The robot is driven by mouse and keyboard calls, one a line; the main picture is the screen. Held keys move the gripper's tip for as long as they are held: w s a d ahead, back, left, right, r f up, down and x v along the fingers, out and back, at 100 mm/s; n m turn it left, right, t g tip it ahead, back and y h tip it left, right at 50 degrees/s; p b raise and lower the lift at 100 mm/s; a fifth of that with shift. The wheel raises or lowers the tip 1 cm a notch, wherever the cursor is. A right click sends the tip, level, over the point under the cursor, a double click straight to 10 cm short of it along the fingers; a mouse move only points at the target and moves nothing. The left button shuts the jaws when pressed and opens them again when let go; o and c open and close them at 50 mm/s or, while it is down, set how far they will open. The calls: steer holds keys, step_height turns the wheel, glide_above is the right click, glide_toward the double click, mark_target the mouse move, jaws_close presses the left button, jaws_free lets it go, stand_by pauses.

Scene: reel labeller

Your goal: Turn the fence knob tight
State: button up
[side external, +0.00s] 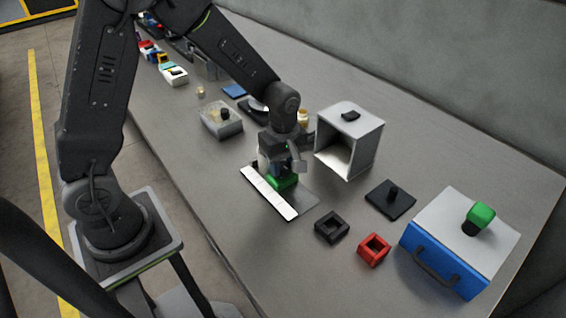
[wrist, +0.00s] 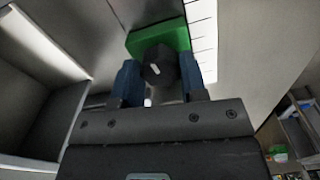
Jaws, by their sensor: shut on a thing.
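The fence knob (wrist: 158,64) is black and round with a short white mark on its face. It sits against a green block (wrist: 158,37), which also shows in the side view (side external: 284,182) beside a white ruled strip (side external: 268,193) on a grey plate. My gripper (wrist: 160,72) is shut on the knob, with one blue finger on each side of it. In the side view my gripper (side external: 279,168) points down directly over the green block, and it hides the knob there.
An open-fronted grey box (side external: 350,138) stands close to the right of my gripper. A clear container (side external: 221,119) is behind left. A black square frame (side external: 332,227), a red one (side external: 374,249), a black plate with a peg (side external: 390,198) and a blue-fronted case (side external: 440,262) lie right.

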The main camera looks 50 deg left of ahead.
mark_target(283, 166)
steer(key=shift+m, duration=1.6)
steer(key=o, duration=0.9)
steer(key=shift+r, duration=0.1)
step_height(283, 166, up, 14)
steer(key=shift+f, duration=0.15)
